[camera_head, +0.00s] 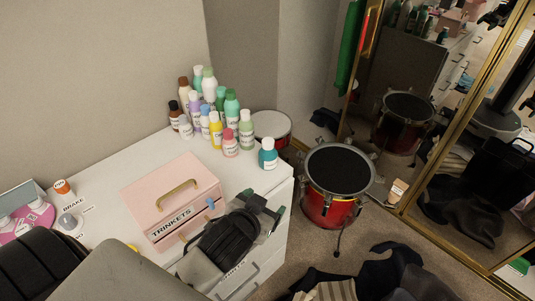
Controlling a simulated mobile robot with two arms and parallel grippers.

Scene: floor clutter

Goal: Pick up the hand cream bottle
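Several small bottles stand in a cluster at the back of the white dresser top (105,222), in brown, green, purple, yellow, pink and white. A teal bottle with a white cap (268,154) stands apart from them near the dresser's right corner. A small pale tube or bottle (397,192) is on the floor by the mirror. The labels are too small to read, so I cannot tell which is the hand cream bottle. My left gripper (264,204) is over the dresser's front right part, fingers apart, with nothing visible between them. My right gripper is not in view.
A pink TRINKETS box (160,190) sits left of my gripper. A red drum (330,205) stands on the floor beside the dresser, with another drum (272,126) behind. Dark clothes (375,275) lie on the floor. A gold-framed mirror (455,125) fills the right.

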